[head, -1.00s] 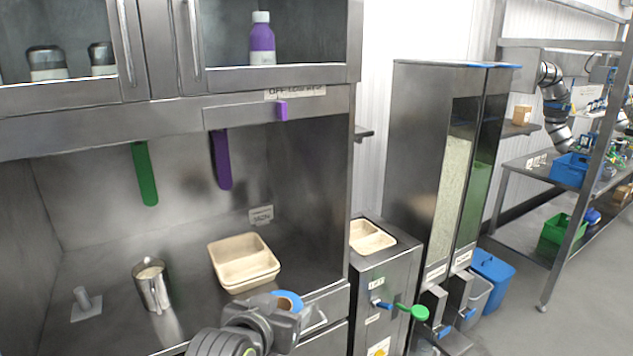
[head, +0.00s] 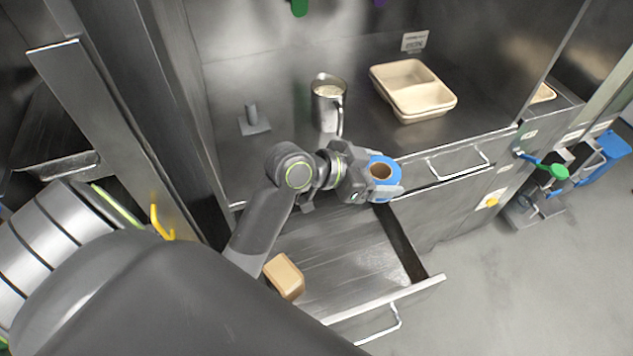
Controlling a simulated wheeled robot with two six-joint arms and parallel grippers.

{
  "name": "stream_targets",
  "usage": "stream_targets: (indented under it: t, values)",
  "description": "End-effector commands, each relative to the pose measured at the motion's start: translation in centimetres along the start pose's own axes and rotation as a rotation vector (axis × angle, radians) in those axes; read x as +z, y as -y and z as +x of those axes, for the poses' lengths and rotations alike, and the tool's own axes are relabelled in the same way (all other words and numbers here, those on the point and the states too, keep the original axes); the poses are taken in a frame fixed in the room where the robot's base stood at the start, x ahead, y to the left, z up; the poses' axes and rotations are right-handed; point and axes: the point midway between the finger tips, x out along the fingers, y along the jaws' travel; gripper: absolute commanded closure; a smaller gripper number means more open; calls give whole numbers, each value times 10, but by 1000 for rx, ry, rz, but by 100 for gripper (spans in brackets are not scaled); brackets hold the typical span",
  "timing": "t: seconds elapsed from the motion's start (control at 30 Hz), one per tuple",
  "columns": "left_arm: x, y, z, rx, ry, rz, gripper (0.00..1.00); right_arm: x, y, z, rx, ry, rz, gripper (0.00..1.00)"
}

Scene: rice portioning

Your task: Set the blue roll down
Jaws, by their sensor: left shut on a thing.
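The blue roll (head: 381,163), with a brown cardboard core, shows in the head view near the front edge of the steel counter. My left gripper (head: 384,184) is shut on it, its fingers around the roll's side. The roll appears held above the area between the counter edge and the open drawer (head: 335,262); its exact height I cannot tell. The roll's lower side is hidden by the gripper. My right gripper is not in view.
On the counter (head: 285,95) stand a metal jug (head: 328,108), an upright peg on a plate (head: 253,122) and stacked beige trays (head: 412,90). A tan block (head: 284,277) lies in the open drawer. A green-handled lever (head: 556,171) juts out at right.

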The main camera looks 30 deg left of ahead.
Motion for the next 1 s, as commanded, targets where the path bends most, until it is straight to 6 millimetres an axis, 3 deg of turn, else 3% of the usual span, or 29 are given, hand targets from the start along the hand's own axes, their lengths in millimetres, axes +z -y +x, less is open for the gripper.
stream_targets:
  t: [0.03, 0.3, 0.6, 0.8, 1.0]
  values:
    - [19, -6, 6, 65, 7, 27, 54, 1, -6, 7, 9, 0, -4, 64]
    - [81, -44, 10, 395, 3, 186, 54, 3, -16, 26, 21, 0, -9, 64]
    - [120, -59, 7, 527, 0, 246, 54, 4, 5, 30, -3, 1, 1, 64]
    - [149, -59, 21, 525, -1, 248, 54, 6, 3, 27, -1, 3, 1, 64]
    - [165, -59, 29, 524, 0, 249, 54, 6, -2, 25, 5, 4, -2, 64]
